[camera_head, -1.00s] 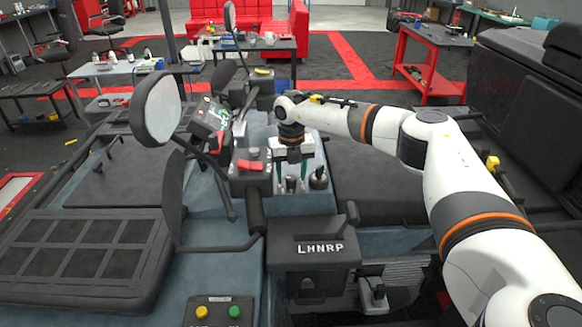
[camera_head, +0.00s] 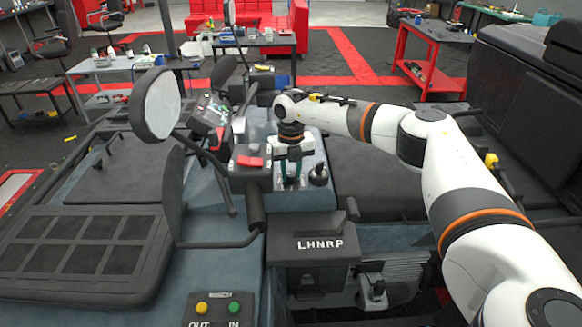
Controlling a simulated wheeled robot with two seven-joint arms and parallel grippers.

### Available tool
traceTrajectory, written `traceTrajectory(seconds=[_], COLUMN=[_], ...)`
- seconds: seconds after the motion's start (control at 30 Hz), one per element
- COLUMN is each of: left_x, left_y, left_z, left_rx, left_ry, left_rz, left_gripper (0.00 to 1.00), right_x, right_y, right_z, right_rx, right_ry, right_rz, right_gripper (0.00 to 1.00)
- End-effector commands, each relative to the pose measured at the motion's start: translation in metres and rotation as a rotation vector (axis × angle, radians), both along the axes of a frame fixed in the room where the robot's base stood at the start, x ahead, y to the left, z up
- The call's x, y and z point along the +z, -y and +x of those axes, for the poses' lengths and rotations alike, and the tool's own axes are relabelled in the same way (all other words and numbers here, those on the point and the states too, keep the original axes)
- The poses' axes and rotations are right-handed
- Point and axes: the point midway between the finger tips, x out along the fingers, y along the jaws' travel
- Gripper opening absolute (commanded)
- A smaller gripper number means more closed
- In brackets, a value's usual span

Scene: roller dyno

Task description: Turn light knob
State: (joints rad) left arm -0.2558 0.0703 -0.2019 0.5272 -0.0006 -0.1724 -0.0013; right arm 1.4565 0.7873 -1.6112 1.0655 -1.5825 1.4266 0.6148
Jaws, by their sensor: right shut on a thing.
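My right gripper (camera_head: 290,179) reaches in from the right and points down over the grey-blue control panel (camera_head: 262,184) in the middle of the view. Its fingers are closed in on a small knob on the panel, which the fingers mostly hide. A black knob (camera_head: 318,175) stands on the panel just right of the fingers, apart from them. A red block-like part (camera_head: 250,162) lies on the panel to the left of the gripper. My left gripper is out of view.
A round mirror (camera_head: 156,104) on a stalk stands left of the panel. A lever box marked LHNRP (camera_head: 314,262) sits nearer, and a box with yellow and green buttons (camera_head: 218,310) at the bottom. A red cart (camera_head: 430,60) stands at the back right.

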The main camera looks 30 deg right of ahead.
Motion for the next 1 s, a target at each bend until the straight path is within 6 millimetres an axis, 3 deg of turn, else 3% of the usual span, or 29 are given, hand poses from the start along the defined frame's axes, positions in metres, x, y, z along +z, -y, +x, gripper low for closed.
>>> traceTrajectory(seconds=[0.7,1.0], left_x=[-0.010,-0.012], left_y=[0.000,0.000], left_z=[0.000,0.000], left_rx=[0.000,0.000], left_ry=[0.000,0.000], left_rz=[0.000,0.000], left_gripper=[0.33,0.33], right_x=[0.001,0.002], right_y=[0.001,0.001], right_z=[0.001,0.001], right_rx=[0.544,0.684], right_ry=[0.004,0.005], right_rz=[0.000,0.000], right_gripper=[0.06,0.06])
